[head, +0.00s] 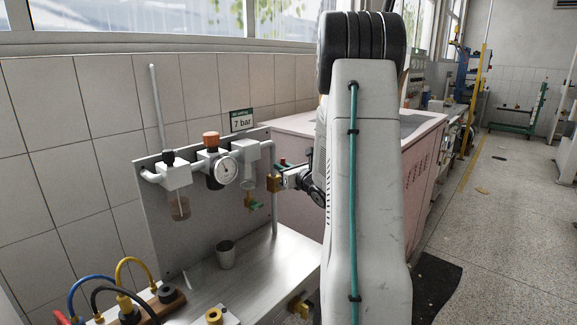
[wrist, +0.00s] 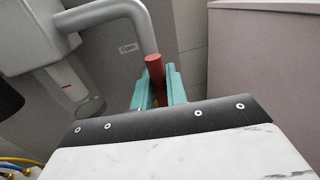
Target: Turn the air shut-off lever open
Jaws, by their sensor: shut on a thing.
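The shut-off lever has a red round handle (wrist: 154,68), which stands between the two teal fingers of my gripper (wrist: 157,78) in the wrist view. My gripper is shut on it. The lower part of the lever is hidden behind the fingers and gripper body. In the head view a small red part of the lever (head: 283,162) shows beside the brass valve (head: 274,184) on the grey pipe. My gripper (head: 284,172) reaches it from the right. A label reading "Open" (wrist: 128,48) is on the panel behind, left of the handle.
The grey panel carries a pressure gauge (head: 226,170), an orange-brown knob (head: 211,138) and a "7 bar" sign (head: 242,120). Coloured hoses (head: 128,270) lie at front left. A pink cabinet (head: 295,124) stands behind.

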